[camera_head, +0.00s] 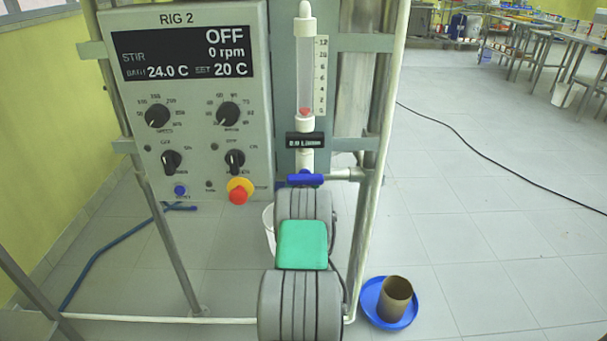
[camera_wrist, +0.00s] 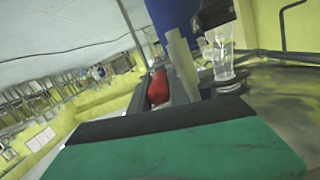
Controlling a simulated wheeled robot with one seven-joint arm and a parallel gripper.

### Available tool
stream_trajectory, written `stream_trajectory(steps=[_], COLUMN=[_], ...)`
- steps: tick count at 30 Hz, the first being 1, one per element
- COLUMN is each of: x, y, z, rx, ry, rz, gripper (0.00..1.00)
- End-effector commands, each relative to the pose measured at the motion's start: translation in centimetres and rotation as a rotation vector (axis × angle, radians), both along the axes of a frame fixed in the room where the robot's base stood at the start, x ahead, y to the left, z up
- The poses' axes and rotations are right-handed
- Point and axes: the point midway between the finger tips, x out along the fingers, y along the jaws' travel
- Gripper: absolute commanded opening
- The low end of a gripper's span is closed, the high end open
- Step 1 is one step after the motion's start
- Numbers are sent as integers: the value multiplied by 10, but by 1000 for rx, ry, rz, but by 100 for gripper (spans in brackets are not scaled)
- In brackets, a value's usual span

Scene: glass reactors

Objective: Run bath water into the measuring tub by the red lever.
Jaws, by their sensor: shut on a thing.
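The red lever (camera_wrist: 158,88) shows in the wrist view as a small rounded red piece between the fingers of my gripper (camera_wrist: 163,80). My gripper is shut on it. Its shaft and valve are mostly hidden by the fingers. In the head view my arm covers the gripper and the lever. A white tub (camera_head: 268,222) stands partly hidden behind my arm, below the rig; I cannot tell if it is the measuring tub or whether it holds water.
The RIG 2 panel (camera_head: 190,95) reads OFF and 0 rpm. A glass tube (camera_head: 305,70) with a blue lever (camera_head: 305,179) hangs beside it. A brown cylinder (camera_head: 396,297) stands in a blue dish (camera_head: 372,317) on the floor.

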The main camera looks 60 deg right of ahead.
Motion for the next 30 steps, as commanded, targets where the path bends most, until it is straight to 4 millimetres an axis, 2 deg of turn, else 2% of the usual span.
stream_trajectory(steps=[6,7,14,23,26,30], x=[-2,-1,3,2,-6,-26], y=[-1,-1,3,6,15,38], z=[0,0,1,3,6,12], rx=[-4,-4,-5,-5,-4,-4], ry=[6,5,4,3,3,3], rz=[-6,-5,3,5,4,2], gripper=[0,25,44,44,44,44])
